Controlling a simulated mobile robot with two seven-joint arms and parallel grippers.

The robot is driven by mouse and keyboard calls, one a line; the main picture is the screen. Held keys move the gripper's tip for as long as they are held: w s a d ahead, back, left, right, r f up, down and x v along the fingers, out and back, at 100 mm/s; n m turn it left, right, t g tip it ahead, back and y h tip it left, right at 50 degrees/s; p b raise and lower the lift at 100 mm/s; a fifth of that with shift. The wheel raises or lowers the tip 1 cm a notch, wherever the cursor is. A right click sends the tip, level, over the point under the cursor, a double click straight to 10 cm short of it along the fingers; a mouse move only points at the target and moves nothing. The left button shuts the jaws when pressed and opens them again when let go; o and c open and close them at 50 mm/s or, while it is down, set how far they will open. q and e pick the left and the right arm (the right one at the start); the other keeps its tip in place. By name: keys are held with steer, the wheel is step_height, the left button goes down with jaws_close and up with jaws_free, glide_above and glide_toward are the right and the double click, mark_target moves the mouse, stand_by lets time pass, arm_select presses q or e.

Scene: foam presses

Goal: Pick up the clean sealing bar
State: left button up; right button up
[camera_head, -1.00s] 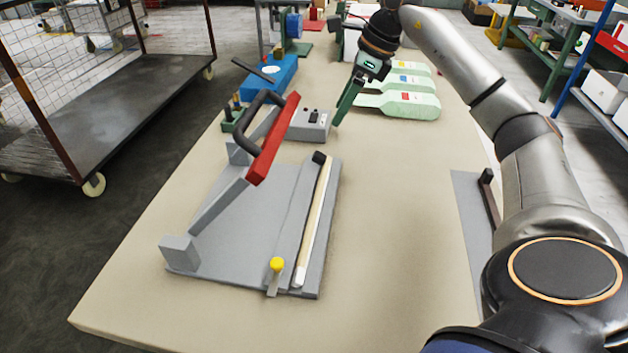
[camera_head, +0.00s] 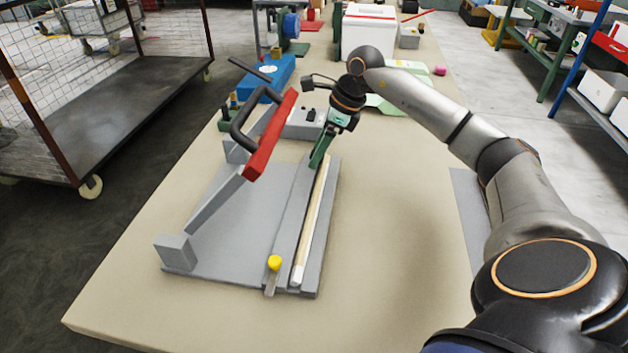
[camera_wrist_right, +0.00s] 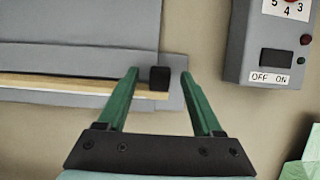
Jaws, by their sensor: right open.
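A long, narrow pale bar (camera_head: 312,225) lies along the right side of the grey press bed (camera_head: 235,235); I cannot tell whether it is the clean sealing bar. Its black end block (camera_wrist_right: 160,78) shows in the right wrist view, with a tan strip (camera_wrist_right: 60,84) running left from it. My right gripper (camera_head: 317,163), with green fingers, points down at the far end of the bar. In the wrist view the open fingers (camera_wrist_right: 160,72) stand either side of the black block, apart from it. My left gripper is not in view.
The press's raised red arm (camera_head: 271,135) with a black handle is close left of my gripper. A grey control box (camera_wrist_right: 275,45) stands just beyond. A yellow knob (camera_head: 275,263) is at the near end. The table right of the press is clear up to a grey mat (camera_head: 465,215).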

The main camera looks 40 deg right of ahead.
steer(key=shift+c, duration=0.4)
jaws_close()
